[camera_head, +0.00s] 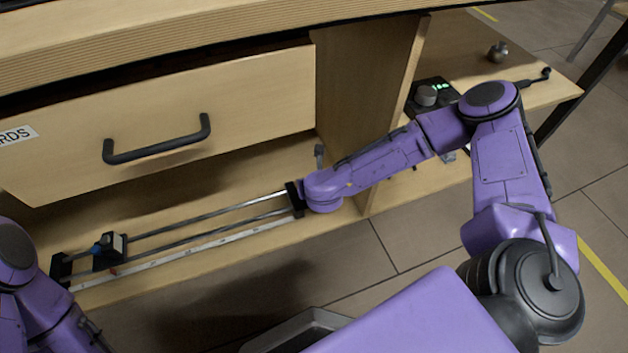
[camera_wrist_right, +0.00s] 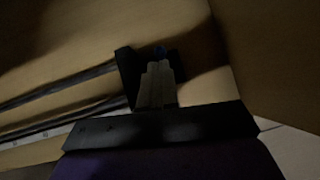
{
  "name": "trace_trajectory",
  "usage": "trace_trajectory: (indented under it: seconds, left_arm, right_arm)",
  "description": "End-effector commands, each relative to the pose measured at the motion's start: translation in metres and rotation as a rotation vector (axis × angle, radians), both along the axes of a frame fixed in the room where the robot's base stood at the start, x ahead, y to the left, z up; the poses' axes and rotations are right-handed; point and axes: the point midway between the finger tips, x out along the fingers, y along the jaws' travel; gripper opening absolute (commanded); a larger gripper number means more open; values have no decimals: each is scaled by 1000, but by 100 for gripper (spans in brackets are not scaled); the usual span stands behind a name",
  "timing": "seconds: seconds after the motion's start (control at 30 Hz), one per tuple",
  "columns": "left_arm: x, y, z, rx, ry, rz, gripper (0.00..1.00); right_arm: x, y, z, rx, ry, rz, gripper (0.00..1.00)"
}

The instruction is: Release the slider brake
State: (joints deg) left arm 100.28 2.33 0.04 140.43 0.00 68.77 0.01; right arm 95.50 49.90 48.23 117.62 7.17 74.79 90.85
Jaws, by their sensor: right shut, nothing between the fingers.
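A slider with two parallel rails (camera_head: 205,218) lies along the lower shelf. Near its left end is a black carriage (camera_head: 110,250) with a small blue part (camera_head: 98,248). The right end of the rails meets a black block (camera_head: 295,197) beside my right wrist. In the right wrist view my right gripper (camera_wrist_right: 158,66) is shut and empty. A small grey upright piece (camera_head: 319,156) shows behind the wrist. My left gripper is not in view.
A closed-front drawer (camera_head: 235,105) with a black handle (camera_head: 160,145) hangs above the slider. A vertical wooden panel (camera_head: 365,75) stands right of it. A white scale strip (camera_head: 180,260) runs along the front rail. A side shelf holds a dark device with a knob (camera_head: 426,95).

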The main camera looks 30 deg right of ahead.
Motion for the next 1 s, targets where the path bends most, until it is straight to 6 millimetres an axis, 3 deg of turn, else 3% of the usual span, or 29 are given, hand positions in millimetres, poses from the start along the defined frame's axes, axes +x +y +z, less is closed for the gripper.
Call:
trace_trajectory:
  seconds: [0.1,0.3,0.5,0.67,1.0]
  left_arm:
    - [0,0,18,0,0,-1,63]
    - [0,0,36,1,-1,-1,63]
    - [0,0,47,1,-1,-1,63]
    - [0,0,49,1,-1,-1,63]
    - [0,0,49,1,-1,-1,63]
  right_arm:
    - [-13,14,20,1,2,16,0]
    - [-22,20,69,2,-1,15,0]
    - [-31,25,102,1,0,13,0]
    - [-33,27,111,1,0,13,0]
    - [-34,27,111,1,1,13,0]
